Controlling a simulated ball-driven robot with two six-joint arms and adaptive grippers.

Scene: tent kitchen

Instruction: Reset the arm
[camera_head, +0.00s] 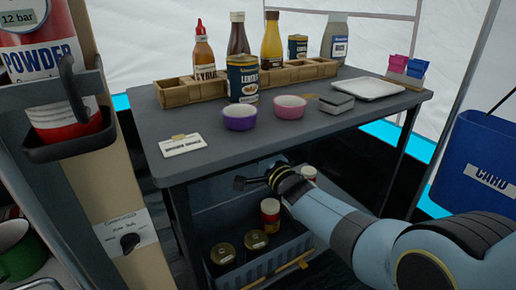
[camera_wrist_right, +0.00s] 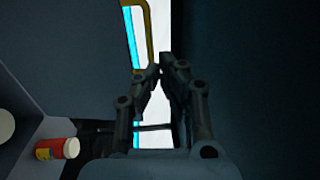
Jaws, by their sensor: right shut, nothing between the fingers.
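My right arm comes in from the lower right in the head view. Its gripper (camera_head: 250,182) is below the table top, above a grey crate with jars on the low shelf. In the right wrist view the two fingers of my right gripper (camera_wrist_right: 160,66) come together at the tips, with nothing between them. My left gripper is not in view.
The grey table (camera_head: 340,135) holds a purple bowl (camera_head: 240,123), a pink bowl (camera_head: 289,113), a tin (camera_head: 242,85), bottles in a wooden rack (camera_head: 188,92) and a white tray (camera_head: 368,89). The crate (camera_head: 288,262) stands below. A blue bin (camera_head: 475,150) hangs at right.

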